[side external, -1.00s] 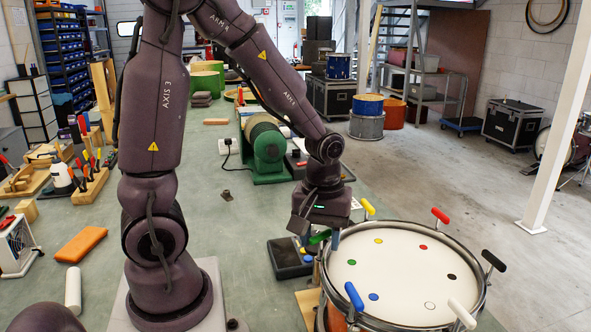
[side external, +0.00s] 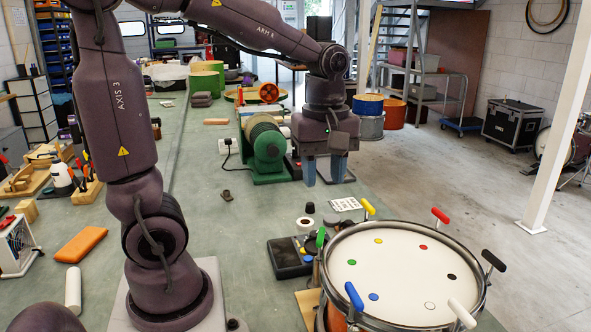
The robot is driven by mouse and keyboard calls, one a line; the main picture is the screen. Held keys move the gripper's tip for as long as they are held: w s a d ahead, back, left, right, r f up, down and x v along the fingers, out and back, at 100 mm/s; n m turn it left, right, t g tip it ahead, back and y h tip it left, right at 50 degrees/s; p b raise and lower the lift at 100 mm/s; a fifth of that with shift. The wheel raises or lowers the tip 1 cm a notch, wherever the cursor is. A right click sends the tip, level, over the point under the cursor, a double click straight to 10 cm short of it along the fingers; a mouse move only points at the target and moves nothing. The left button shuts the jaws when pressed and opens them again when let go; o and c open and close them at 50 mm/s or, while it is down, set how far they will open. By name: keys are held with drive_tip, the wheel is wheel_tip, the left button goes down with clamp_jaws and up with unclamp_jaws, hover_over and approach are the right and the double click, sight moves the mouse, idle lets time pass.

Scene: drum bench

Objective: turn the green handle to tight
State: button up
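The drum (side external: 400,282) stands at the lower right with a white head and a metal rim. The green handle (side external: 321,238) is at the rim's left side, looking near upright in the picture; its lower part is hard to make out. A green dot (side external: 351,262) lies on the head near it. My gripper (side external: 323,172) is up and behind the drum, well apart from the green handle.
Yellow (side external: 368,206), red (side external: 440,215), black (side external: 494,262), white (side external: 462,314) and blue (side external: 354,296) handles ring the rim. A dark device (side external: 290,259) and a tape roll (side external: 305,226) lie left of the drum. A green machine (side external: 265,150) stands near my gripper.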

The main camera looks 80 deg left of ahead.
drive_tip(key=s+d+r+m+t, duration=0.3)
drive_tip(key=s+d+m+t, duration=0.2)
drive_tip(key=m, duration=1.3)
drive_tip(key=shift+s+d+r+t, duration=0.15)
drive_tip(key=shift+s+d+t, duration=0.2)
drive_tip(key=shift+s, duration=0.25)
